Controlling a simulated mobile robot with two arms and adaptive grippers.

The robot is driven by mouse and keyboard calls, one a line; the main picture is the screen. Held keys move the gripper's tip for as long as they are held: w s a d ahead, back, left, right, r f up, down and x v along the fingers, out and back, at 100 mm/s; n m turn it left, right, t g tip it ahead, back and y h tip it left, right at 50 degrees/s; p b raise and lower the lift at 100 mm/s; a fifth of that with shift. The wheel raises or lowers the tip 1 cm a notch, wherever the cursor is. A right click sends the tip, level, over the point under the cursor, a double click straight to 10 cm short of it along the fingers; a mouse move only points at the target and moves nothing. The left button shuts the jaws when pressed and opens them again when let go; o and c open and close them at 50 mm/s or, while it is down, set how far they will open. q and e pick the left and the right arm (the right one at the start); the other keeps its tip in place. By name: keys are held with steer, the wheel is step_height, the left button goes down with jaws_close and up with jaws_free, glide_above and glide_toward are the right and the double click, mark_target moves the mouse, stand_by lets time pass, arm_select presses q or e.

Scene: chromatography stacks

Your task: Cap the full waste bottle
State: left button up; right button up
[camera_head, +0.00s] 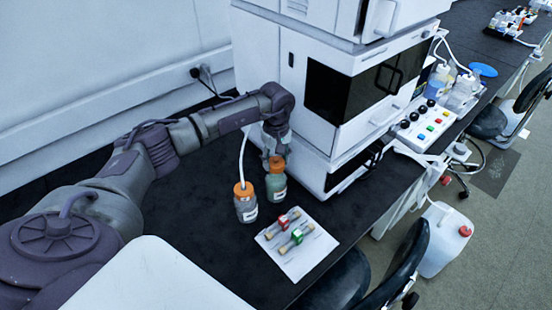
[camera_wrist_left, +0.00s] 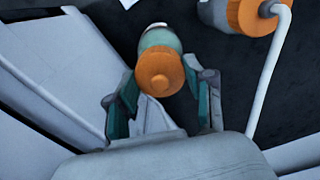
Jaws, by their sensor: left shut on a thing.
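A bottle with green contents (camera_head: 276,186) stands upright on the black bench. An orange cap (camera_head: 277,163) sits at its mouth; the wrist view shows this cap (camera_wrist_left: 160,72) from above, with the green bottle (camera_wrist_left: 160,38) beyond it. My left gripper (camera_head: 275,148) points down from above and is shut on the orange cap, a finger at each side. Whether the cap is fully seated cannot be told. A second bottle (camera_head: 246,207) with an orange cap and a white tube stands just left of it; its top also shows in the wrist view (camera_wrist_left: 258,14).
A white sheet (camera_head: 296,262) with a red-clipped and a green-clipped item lies in front of the bottles. The white instrument stack (camera_head: 312,140) stands close on the right. A button panel (camera_head: 425,125) and more bottles are farther right. Bench to the left is clear.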

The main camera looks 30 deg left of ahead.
arm_select(q)
steer(key=shift+r+b, duration=0.1)
steer(key=shift+b, duration=0.3)
stand_by(1.4)
steer(key=shift+f+b, duration=0.2)
steer(key=shift+b, duration=0.4)
stand_by(0.9)
stand_by(0.4)
steer(key=o, duration=1.3)
steer(key=shift+r, duration=0.1)
steer(key=shift+r+p, duration=1.85)
steer(key=shift+r, duration=1.6)
